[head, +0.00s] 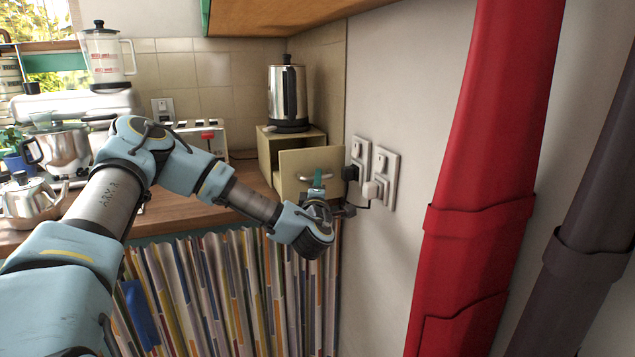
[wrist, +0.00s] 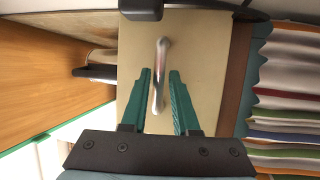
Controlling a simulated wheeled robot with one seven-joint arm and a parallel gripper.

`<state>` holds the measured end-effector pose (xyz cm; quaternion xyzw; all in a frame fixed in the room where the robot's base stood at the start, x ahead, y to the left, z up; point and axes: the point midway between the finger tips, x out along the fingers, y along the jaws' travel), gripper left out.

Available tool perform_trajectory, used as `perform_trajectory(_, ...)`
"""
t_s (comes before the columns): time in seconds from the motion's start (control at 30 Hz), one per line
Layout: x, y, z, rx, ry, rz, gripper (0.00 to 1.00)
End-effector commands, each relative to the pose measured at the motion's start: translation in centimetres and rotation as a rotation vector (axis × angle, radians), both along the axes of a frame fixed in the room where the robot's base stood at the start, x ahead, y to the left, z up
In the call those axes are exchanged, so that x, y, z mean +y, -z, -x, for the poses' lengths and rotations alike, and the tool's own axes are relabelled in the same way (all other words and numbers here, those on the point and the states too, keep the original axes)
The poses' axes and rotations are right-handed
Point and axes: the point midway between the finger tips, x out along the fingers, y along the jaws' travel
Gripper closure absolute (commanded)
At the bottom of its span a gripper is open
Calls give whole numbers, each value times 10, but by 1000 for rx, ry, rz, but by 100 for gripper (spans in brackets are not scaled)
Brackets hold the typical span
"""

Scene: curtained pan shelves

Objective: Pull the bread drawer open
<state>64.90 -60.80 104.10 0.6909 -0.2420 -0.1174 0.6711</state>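The bread drawer is a beige box (head: 263,150) on the counter, with a plain beige front panel (head: 295,160). The panel appears to stand out from the box, and a shadowed opening shows behind it. A pale metal bar handle (head: 326,177) is on the panel; it also shows in the wrist view (wrist: 161,55). My gripper (head: 318,175) is at the handle. In the wrist view, the teal fingers of my gripper (wrist: 160,73) are apart, one on each side of the bar. I see gaps between the bar and the fingers.
A steel kettle (head: 288,95) stands on the box. The wall with sockets and plugs (head: 372,185) is close on the right. A striped curtain (head: 215,290) hangs below the wooden counter (head: 170,212). A toaster (head: 205,135) and pots stand to the left.

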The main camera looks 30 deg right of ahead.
Motion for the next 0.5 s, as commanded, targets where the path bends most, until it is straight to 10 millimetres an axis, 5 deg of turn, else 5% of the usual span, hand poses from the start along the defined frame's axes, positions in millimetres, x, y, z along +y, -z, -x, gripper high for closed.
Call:
perform_trajectory(0.13,0,0,0,-1,-1,1,54)
perform_trajectory(0.5,4,2,6,-2,-1,1,53)
